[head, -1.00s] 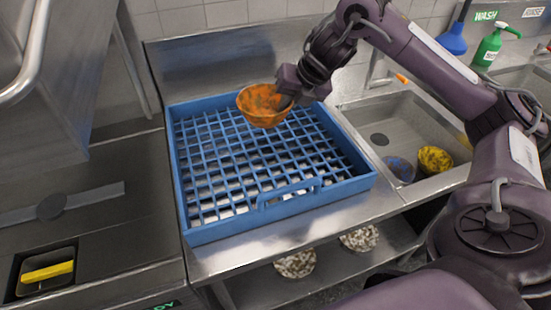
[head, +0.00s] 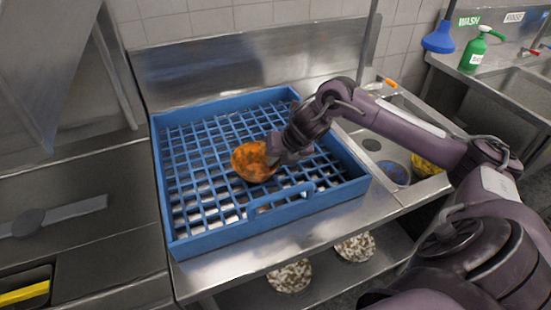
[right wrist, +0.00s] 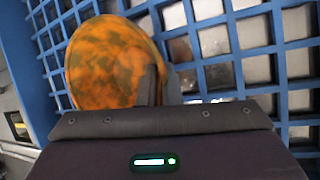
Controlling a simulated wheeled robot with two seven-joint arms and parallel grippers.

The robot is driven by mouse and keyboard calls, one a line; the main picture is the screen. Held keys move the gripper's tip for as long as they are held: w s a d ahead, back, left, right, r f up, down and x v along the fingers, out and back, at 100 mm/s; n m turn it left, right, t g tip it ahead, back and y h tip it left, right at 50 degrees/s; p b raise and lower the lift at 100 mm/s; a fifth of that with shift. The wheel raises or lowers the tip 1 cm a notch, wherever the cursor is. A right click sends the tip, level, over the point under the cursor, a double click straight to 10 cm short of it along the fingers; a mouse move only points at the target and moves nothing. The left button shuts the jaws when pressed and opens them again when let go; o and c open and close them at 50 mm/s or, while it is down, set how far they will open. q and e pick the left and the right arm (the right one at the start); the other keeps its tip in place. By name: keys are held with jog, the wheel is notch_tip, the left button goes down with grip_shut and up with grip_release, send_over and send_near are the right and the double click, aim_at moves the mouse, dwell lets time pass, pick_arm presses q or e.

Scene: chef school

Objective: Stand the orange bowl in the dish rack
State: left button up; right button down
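The orange bowl (head: 249,160) has brown-green patches and is tipped up from level at or just above the grid of the blue dish rack (head: 210,237). I cannot tell whether it touches the grid. My right gripper (head: 276,163) is shut on the right side of the bowl. In the right wrist view the bowl (right wrist: 112,62) shows as a broad round shape against the grid, with a grey finger (right wrist: 149,88) over its lower right part. My left gripper is out of view.
The rack has raised walls and a front handle (head: 281,199); the rest of its grid is empty. A sink with a blue bowl (head: 396,172) and a yellow bowl (head: 425,165) lies to the right. Patterned bowls (head: 290,276) sit on the shelf below.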

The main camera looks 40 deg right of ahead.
jog(key=shift+f, duration=0.2)
jog(key=c, duration=1.6)
grip_release()
jog(key=shift+r, duration=0.1)
